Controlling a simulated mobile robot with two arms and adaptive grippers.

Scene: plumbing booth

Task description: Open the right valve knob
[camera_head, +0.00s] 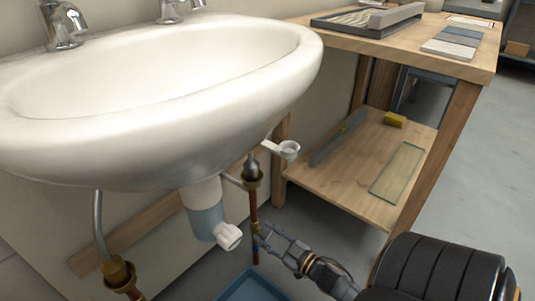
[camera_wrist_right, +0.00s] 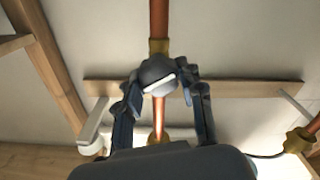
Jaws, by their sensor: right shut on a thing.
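The right valve knob (camera_wrist_right: 158,72) is a small dark rounded piece with a pale edge, on the vertical copper pipe (camera_wrist_right: 159,18) beside a brass fitting (camera_wrist_right: 159,47). My right gripper (camera_wrist_right: 160,88) is shut on the knob, one finger on each side of it. In the head view, my right gripper (camera_head: 268,241) reaches in from the lower right to the copper pipe (camera_head: 254,208) below the sink. There the fingers largely hide the knob. My left gripper is not in view.
The white sink (camera_head: 160,130) overhangs the pipes. A white drain pipe (camera_head: 206,208) and a white lever (camera_head: 286,149) are close by. A wooden bench with a lower shelf (camera_head: 350,170) stands on the right. A blue tray (camera_head: 253,288) lies on the floor.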

